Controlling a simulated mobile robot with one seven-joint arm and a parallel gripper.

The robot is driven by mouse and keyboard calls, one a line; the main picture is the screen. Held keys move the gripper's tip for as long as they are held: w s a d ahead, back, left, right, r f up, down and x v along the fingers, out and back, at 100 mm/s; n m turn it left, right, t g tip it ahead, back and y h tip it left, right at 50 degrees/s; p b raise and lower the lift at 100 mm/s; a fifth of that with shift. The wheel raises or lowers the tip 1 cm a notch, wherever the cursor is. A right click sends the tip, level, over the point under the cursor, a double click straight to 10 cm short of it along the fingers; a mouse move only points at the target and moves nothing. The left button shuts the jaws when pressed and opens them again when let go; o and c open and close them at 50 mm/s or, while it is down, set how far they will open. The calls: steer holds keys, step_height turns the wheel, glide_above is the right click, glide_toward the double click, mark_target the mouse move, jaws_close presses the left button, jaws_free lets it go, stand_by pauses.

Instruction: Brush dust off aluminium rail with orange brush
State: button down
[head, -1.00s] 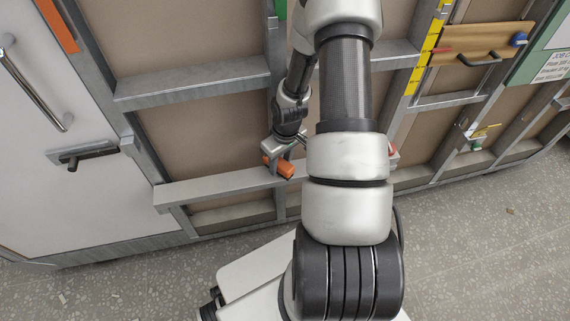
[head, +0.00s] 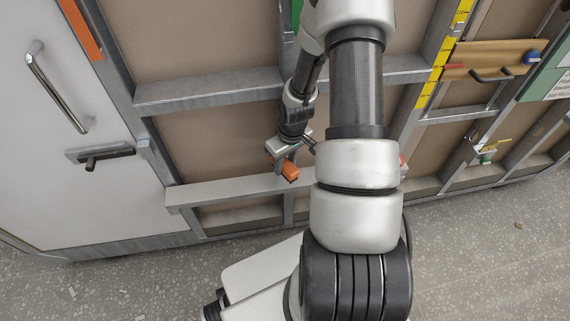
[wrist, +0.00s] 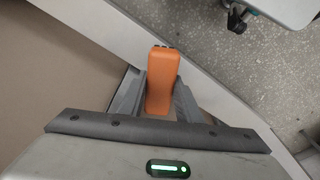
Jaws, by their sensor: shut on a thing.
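My gripper (head: 284,161) is shut on the orange brush (head: 290,172) and holds it at the lower horizontal aluminium rail (head: 215,190). In the wrist view the brush (wrist: 162,75) sits between my two grey fingers (wrist: 158,98), its orange body pointing up the picture. The pale rail (wrist: 92,22) runs diagonally behind it. The brush's bristles are hidden, so I cannot tell whether they touch the rail. No dust can be made out on the rail.
A white door with a bar handle (head: 58,88) and a lever (head: 100,153) stands at the left. A higher rail (head: 210,92) crosses above. A wooden board with a dark handle (head: 490,62) is at upper right. Speckled floor (head: 480,250) lies in front.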

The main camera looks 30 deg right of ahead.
steer(key=shift+r+p, duration=0.65)
steer(key=shift+r, duration=0.65)
steer(key=shift+r+p, duration=1.15)
steer(key=shift+r, duration=0.35)
